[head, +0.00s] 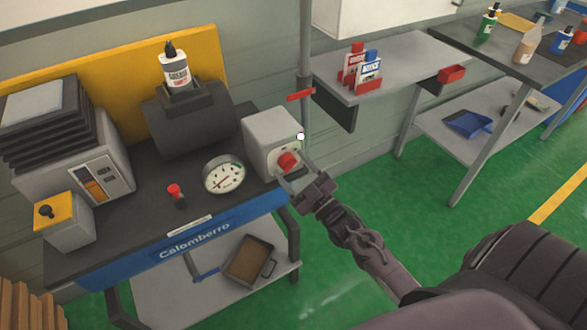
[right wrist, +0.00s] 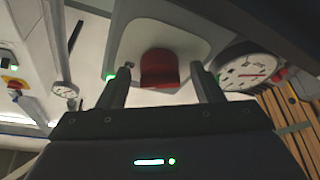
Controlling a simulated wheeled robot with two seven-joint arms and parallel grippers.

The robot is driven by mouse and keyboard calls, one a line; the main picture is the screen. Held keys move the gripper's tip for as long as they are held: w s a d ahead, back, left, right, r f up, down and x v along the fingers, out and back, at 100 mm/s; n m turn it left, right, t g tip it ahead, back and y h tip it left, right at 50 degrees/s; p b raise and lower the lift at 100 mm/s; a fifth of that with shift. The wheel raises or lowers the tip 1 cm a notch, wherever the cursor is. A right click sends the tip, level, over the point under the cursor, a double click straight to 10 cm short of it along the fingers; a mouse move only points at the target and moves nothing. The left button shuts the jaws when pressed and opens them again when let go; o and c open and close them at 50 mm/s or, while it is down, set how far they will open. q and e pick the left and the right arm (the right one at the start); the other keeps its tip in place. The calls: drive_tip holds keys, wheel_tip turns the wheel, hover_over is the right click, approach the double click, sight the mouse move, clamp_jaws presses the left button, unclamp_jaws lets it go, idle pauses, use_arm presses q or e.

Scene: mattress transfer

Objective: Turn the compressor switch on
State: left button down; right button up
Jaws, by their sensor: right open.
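The compressor switch is a red knob (head: 287,161) on the front of a light grey box (head: 268,131) at the right end of the blue-fronted workbench. In the right wrist view the red knob (right wrist: 158,70) sits between my two fingers, with a gap visible on each side. My right gripper (head: 293,171) is open in front of the box, its fingers on either side of the knob. It also shows in the right wrist view (right wrist: 161,76). My left gripper is not in view.
A round gauge (head: 224,174) stands left of the box. A small red-topped switch (head: 175,194), a black cylinder (head: 192,122) and a yellow-topped box (head: 66,220) share the bench (head: 135,222). A vertical pole (head: 304,60) stands behind.

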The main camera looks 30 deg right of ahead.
drive_tip(key=b+v, duration=0.1)
drive_tip(key=v, duration=0.6)
drive_tip(key=shift+s+f+b, duration=0.15)
drive_tip(key=shift+s+b, duration=0.2)
drive_tip(key=shift+b, duration=0.05)
drive_tip(key=shift+d, duration=0.1)
drive_tip(key=s+a+f+m+g+h, duration=0.1)
drive_tip(key=s+f+m+g, duration=0.15)
drive_tip(key=f, duration=0.85)
drive_tip(key=s+a+f+m+g+h, duration=0.1)
drive_tip(key=s+f+g, duration=0.3)
drive_tip(key=f, duration=0.7)
drive_tip(key=s+a+f+m+g+h, duration=0.1)
drive_tip(key=s+f+g, duration=0.25)
drive_tip(key=f, duration=0.85)
drive_tip(key=s+a+f+g, duration=0.1)
drive_tip(key=s+f+g, duration=0.4)
drive_tip(key=s+f, duration=0.3)
drive_tip(key=s+a+f+m+g+h, duration=0.1)
drive_tip(key=s+f+g, duration=0.4)
drive_tip(key=s, duration=1.1)
wheel_tip(320, 180, down, 3)
drive_tip(key=shift+s+a+f+g, duration=0.1)
drive_tip(key=shift+s+a+g, duration=0.15)
drive_tip(key=shift+a, duration=0.5)
